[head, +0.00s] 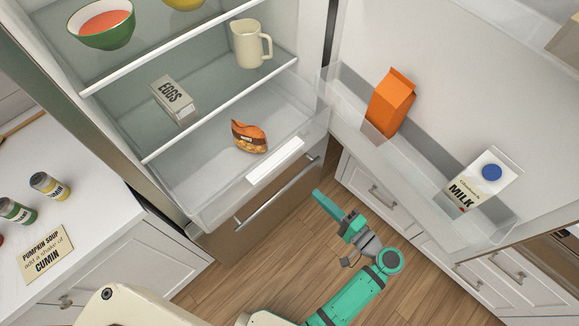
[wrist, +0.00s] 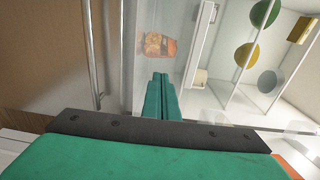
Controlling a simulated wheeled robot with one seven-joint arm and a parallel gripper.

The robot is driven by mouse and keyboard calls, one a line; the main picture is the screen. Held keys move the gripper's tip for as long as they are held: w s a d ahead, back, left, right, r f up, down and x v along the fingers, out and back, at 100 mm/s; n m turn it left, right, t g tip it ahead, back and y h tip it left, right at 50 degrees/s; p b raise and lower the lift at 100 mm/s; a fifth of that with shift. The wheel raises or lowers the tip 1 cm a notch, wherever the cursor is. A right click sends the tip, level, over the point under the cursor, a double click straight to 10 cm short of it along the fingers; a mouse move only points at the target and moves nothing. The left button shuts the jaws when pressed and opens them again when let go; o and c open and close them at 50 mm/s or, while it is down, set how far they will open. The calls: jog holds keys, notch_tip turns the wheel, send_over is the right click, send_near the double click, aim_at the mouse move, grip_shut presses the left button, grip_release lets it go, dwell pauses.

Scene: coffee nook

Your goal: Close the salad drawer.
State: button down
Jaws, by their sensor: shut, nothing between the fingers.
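The salad drawer (head: 228,200) is a clear bin at the bottom of the open fridge, with a white strip (head: 275,163) along its front. It looks pulled out somewhat, its front jutting past the shelves above. An orange snack bag (head: 249,137) lies in it and also shows through the clear plastic in the wrist view (wrist: 157,46). My green gripper (head: 317,194) is shut and empty, in front of the drawer at its right side. In the wrist view the closed fingers (wrist: 158,78) point toward the drawer front; whether they touch it I cannot tell.
The open fridge door at right has a clear door bin (head: 410,175) holding an orange carton (head: 391,101) and a milk carton (head: 482,180). Below the drawer is a wooden front with a metal bar handle (head: 277,193). A counter (head: 100,215) stands at left. Floor is clear before the fridge.

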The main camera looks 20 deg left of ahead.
jog(key=r+x, duration=0.1)
jog(key=x, duration=1.3)
jog(key=shift+r+n+y, duration=0.3)
jog(key=shift+r, duration=0.05)
